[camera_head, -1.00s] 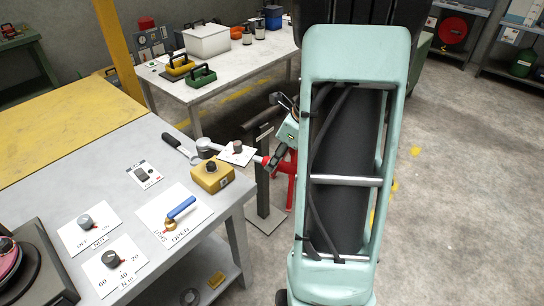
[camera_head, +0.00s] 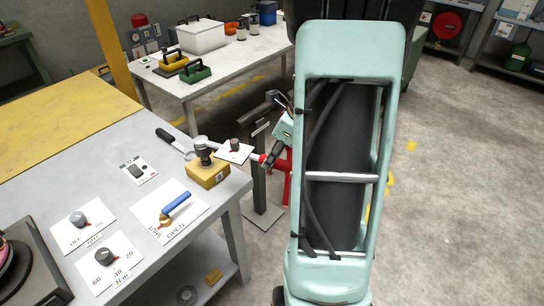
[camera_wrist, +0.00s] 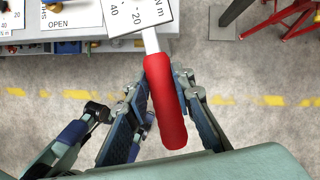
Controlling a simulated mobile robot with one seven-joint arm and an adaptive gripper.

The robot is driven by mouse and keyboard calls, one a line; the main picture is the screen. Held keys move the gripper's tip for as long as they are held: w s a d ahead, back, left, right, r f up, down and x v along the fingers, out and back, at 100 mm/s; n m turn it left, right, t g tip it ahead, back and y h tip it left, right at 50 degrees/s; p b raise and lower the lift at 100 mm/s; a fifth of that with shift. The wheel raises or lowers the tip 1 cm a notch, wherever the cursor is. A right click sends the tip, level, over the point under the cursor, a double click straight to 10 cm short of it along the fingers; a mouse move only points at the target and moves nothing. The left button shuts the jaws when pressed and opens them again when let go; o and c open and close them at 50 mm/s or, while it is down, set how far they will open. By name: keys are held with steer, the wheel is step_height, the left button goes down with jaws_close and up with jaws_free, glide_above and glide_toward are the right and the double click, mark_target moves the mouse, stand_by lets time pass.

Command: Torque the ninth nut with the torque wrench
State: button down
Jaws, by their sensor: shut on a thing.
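The torque wrench has a red grip (camera_wrist: 165,100) and a pale shaft in the wrist view. My gripper (camera_wrist: 172,95) is shut around the grip, one finger on each side. In the head view the wrench's red end (camera_head: 262,159) points toward my arm, and its shaft runs left to a round grey head (camera_head: 201,142). The head overlaps the dark post of a yellow block (camera_head: 208,175) on the grey table; I cannot tell if they touch. A white card marked in N m (camera_wrist: 137,14) lies along the shaft. No nuts can be made out.
The grey table (camera_head: 95,180) holds a blue-handled valve (camera_head: 176,205), a dial on an N m card (camera_head: 104,256) and a black-handled tool (camera_head: 170,138). A red stand (camera_head: 283,180) is partly behind my arm.

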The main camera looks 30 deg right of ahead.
mark_target(272, 169)
steer(key=shift+f, duration=0.1)
stand_by(0.3)
steer(key=shift+f+b, duration=1.7)
steer(key=shift+f, duration=0.5)
steer(key=shift+s+a+m+t+h+p, duration=0.15)
steer(key=shift+s+a+m+p, duration=0.2)
steer(key=shift+a, duration=0.4)
steer(key=shift+s+a+m+t+h+p, duration=0.1)
steer(key=shift+s+a+m+h+p, duration=0.1)
steer(key=shift+s+a+m, duration=0.4)
steer(key=shift+s+a+m+t+h+p, duration=0.15)
steer(key=shift+a+m+p, duration=0.1)
steer(key=shift+a, duration=0.6)
steer(key=a+m+p, duration=0.1)
steer(key=a, duration=0.1)
steer(key=s+a+m+h+p, duration=0.1)
steer(key=a, duration=0.2)
steer(key=shift+s, duration=0.15)
